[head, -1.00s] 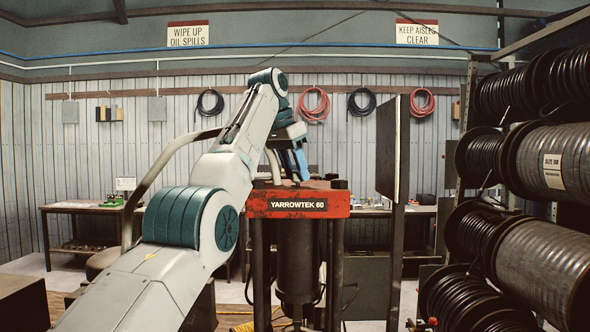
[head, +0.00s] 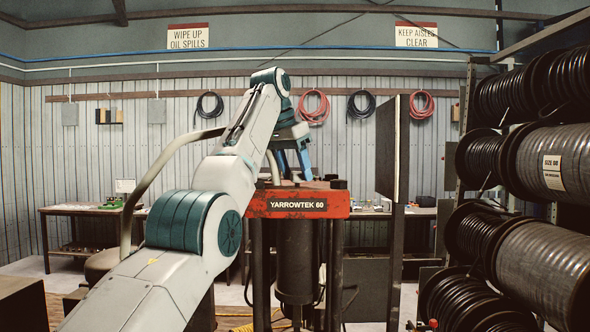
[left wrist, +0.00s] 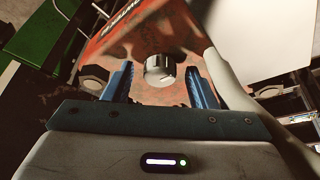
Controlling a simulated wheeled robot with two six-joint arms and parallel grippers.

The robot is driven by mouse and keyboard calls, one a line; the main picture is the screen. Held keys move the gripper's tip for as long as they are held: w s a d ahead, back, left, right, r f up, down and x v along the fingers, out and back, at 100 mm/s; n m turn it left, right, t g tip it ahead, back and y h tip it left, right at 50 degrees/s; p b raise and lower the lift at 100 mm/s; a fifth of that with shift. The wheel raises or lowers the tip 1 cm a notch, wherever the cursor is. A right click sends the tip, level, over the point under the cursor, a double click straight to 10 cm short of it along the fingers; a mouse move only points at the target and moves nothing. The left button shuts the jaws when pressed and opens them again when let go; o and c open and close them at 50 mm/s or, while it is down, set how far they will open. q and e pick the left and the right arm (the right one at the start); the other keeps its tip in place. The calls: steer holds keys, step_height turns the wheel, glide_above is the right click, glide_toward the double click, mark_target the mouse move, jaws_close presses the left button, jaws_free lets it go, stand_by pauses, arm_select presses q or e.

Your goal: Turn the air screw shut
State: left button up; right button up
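The air screw appears to be the round silver knob (left wrist: 160,69) with a pale mark on its face, on the worn red top of the crimper (left wrist: 150,28) in the left wrist view. My left gripper (left wrist: 160,82) has its two blue fingers apart, one on each side of the knob, with gaps showing on both sides. In the head view my left gripper (head: 293,170) points down over the red crimper head (head: 296,204) marked YARROWTEK 60. The knob is hidden there. My right gripper is in neither view.
A dark upright panel (head: 393,150) stands just right of the crimper. Hose reels (head: 545,160) fill the right side. A pale curved pipe or hose (left wrist: 228,75) passes close to the right finger. A bench (head: 90,209) stands at the back left.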

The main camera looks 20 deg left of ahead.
arm_select(q)
steer(key=shift+s+r, duration=0.1)
steer(key=shift+r, duration=0.3)
steer(key=p+v, duration=0.4)
steer(key=v, duration=0.6)
